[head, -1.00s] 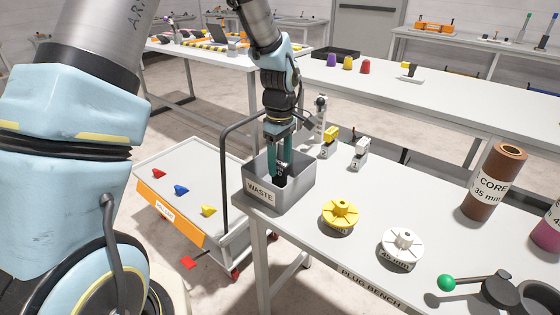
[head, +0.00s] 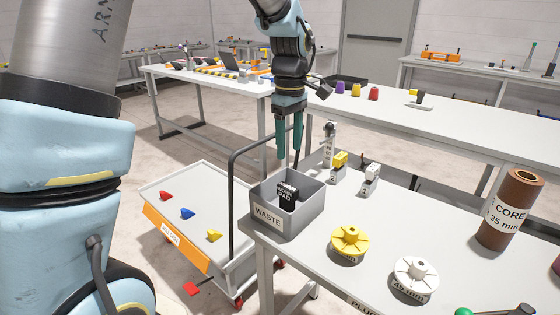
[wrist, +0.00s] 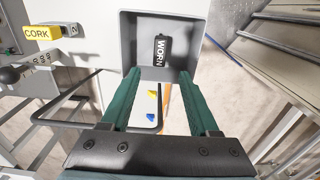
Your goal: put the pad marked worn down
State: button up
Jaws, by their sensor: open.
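The pad marked worn (head: 288,193) is a small black block with a white label. It lies inside the grey bin labelled WASTE (head: 268,216), which stands at the corner of the bench. In the wrist view the worn pad (wrist: 161,48) shows within the bin walls (wrist: 130,40), its label facing up. My gripper (head: 288,155) is above the bin, fingers pointing down, open and empty, clear of the pad. The green fingers (wrist: 165,78) are apart in the wrist view with nothing between them.
A brown core (head: 511,208) stands at right. A cart (head: 175,235) with a tall handle is left of the bench.

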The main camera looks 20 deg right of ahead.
jog(key=shift+r, duration=0.15)
jog(key=s+a+f+m, duration=0.1)
jog(key=a+m, duration=0.1)
jog(key=a, duration=0.8)
jog(key=s+a+f+m+t, duration=0.1)
jog(key=s+a+f+m, duration=0.1)
jog(key=a, duration=0.8)
jog(key=s+a+f+m, duration=0.1)
jog(key=a+f+m, duration=0.1)
jog(key=a, duration=0.9)
jog(key=shift+s+f+m+t, duration=0.15)
jog(key=shift+s+m+t, duration=0.15)
jog(key=shift+m, duration=0.2)
jog(key=shift+o, duration=0.3)
jog(key=shift+w, duration=0.1)
